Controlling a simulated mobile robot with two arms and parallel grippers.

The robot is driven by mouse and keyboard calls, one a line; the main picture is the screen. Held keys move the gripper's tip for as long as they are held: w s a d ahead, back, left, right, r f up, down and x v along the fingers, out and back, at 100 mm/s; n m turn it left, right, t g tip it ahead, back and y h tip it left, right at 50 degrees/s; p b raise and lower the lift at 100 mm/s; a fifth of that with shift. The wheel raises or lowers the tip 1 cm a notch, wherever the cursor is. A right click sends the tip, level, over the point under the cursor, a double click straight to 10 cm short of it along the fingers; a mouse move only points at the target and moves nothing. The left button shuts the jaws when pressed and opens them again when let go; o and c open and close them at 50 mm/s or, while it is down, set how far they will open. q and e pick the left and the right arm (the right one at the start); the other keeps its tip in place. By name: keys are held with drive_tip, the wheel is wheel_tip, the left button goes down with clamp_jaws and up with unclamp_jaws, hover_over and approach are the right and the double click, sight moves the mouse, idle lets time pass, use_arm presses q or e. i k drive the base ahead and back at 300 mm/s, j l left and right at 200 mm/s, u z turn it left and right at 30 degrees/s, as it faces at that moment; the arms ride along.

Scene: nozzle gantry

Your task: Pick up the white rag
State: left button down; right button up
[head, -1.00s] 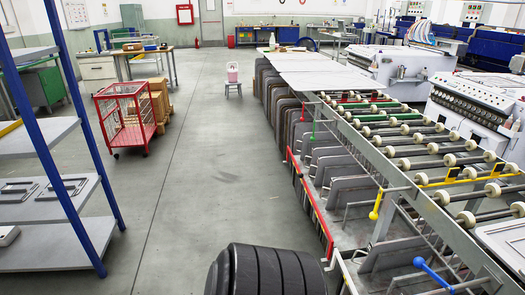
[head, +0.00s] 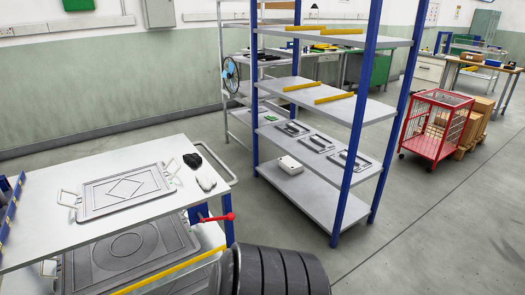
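A small crumpled white thing, which looks like the white rag (head: 207,184), lies on the white table top at the left, near its right edge. A dark crumpled thing (head: 192,161) lies just behind it.
The white table (head: 60,240) has a lower level with another plate (head: 130,246) and a red lever (head: 218,217) at its side. A blue-post shelf rack (head: 310,195) stands to the right. A red cart (head: 433,128) stands farther right. Grey floor is clear between them.

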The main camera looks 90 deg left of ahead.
sight(208, 182)
drive_tip(key=u, duration=3.2)
drive_tip(key=z, duration=4.3)
drive_tip(key=u, duration=4.2)
